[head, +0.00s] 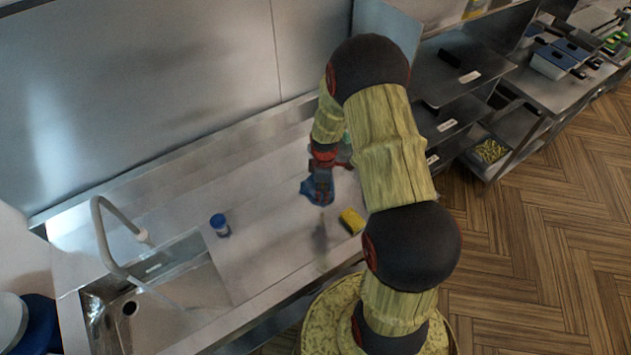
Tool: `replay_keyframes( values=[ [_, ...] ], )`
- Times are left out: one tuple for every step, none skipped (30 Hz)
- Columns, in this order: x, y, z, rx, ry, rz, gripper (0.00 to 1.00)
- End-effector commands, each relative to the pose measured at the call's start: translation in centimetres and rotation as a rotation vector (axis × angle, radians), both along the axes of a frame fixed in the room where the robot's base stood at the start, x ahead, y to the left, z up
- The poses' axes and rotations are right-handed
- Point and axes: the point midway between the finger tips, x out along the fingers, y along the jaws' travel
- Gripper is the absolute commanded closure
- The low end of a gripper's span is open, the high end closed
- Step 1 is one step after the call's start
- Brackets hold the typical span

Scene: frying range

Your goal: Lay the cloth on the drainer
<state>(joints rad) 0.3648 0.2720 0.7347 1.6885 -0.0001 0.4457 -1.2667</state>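My gripper (319,193) is above the steel counter right of the sink, pointing down, with a dark shadow on the counter just in front of it. Its end looks blue and small; I cannot tell whether that blue is the fingers or a cloth in them, nor whether the fingers are open. No spread-out cloth shows clearly. The drainer (262,258) appears to be the pale flat surface right of the sink basin. A yellow block (351,220), like a sponge, lies on the counter right of my gripper. My arm hides part of the counter behind.
A blue-capped small container (220,225) stands on the drainer's left part. A sink (128,312) with a curved tap (104,238) is at left. A greenish item (345,150) is partly hidden behind my wrist. Steel shelves (450,85) stand at right.

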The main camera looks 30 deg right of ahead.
Motion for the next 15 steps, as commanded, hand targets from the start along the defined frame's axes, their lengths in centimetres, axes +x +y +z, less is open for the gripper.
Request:
replay_keyframes(
  values=[
    [-0.3, 0.1, 1.2, -0.001, -0.001, 0.000, 0.62],
    [-0.5, 0.2, 1.6, -0.001, -0.001, 0.000, 0.62],
    [-0.6, 0.2, 1.9, 0.000, 0.000, 0.000, 0.62],
    [-0.8, 0.3, 2.1, 0.001, 0.001, 0.000, 0.62],
    [-0.9, 0.3, 2.2, 0.001, 0.001, 0.000, 0.62],
    [-0.9, 0.3, 2.3, 0.001, 0.001, 0.000, 0.62],
    [-1.0, 0.3, 2.3, 0.001, 0.001, 0.000, 0.62],
    [-1.0, 0.3, 2.3, 0.001, 0.001, 0.000, 0.62],
    [-1.0, 0.3, 2.2, 0.001, 0.001, 0.000, 0.63],
    [-1.0, 0.3, 2.2, 0.001, 0.001, 0.000, 0.64],
    [-0.9, 0.3, 2.2, 0.001, 0.001, 0.000, 0.66],
    [-0.9, 0.3, 2.1, 0.001, 0.001, 0.000, 0.68],
    [-0.8, 0.3, 2.0, 0.001, 0.001, 0.000, 0.70],
    [-0.6, 0.2, 1.9, 0.000, 0.002, 0.000, 0.72],
    [-0.3, 0.1, 1.7, 0.001, 0.001, 0.000, 0.74]
  ],
)
